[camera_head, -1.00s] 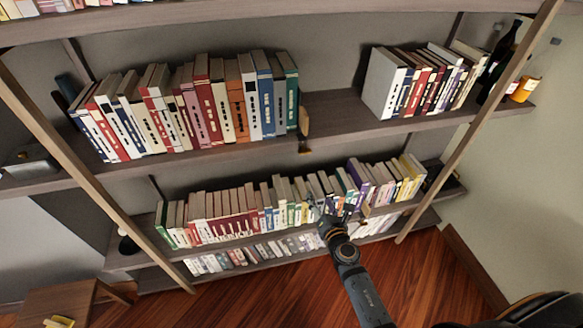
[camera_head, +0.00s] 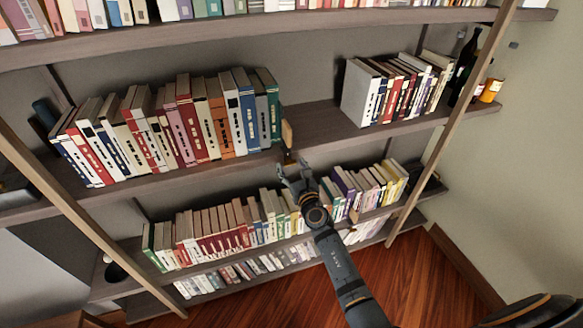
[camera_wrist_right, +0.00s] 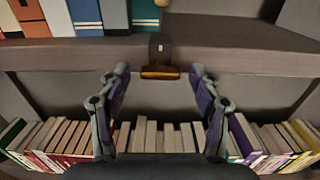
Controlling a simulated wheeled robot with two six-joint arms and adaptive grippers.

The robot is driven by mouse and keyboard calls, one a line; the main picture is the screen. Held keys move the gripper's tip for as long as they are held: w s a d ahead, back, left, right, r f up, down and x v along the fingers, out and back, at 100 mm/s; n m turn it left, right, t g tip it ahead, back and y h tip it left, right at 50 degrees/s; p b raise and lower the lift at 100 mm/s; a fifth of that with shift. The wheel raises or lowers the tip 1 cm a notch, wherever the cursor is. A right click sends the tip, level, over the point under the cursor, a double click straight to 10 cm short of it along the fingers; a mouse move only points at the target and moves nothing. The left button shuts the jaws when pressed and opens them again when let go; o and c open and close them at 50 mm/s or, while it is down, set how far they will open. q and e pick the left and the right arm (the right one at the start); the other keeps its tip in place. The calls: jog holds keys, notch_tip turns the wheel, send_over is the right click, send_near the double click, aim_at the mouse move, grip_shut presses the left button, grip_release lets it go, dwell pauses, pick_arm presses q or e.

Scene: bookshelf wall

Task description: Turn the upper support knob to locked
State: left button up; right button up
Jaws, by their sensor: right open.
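The upper support knob is a small brass bar on a dark mount at the front edge of the upper shelf; it shows in the head view (camera_head: 289,158) just right of the left book row. In the right wrist view the knob (camera_wrist_right: 160,73) lies horizontal, at the middle top. My right gripper (camera_head: 293,171) is open just below and in front of it. In the wrist view its two fingers (camera_wrist_right: 160,88) stand apart on either side of the knob, not visibly touching it. My left gripper is not in view.
A wooden end piece (camera_head: 287,134) stands beside the left books on the upper shelf (camera_head: 310,119). Books line the lower shelf behind my right gripper. Dark and amber bottles (camera_head: 490,90) stand at the far right.

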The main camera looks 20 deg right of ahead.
jog(key=shift+w, duration=0.25)
jog(key=c, duration=1.1)
jog(key=shift+c, duration=0.2)
jog(key=shift+m, duration=0.4)
jog(key=m, duration=0.4)
jog(key=shift+m, duration=0.4)
jog(key=shift+m+p, duration=0.3)
jog(key=shift+m, duration=2.3)
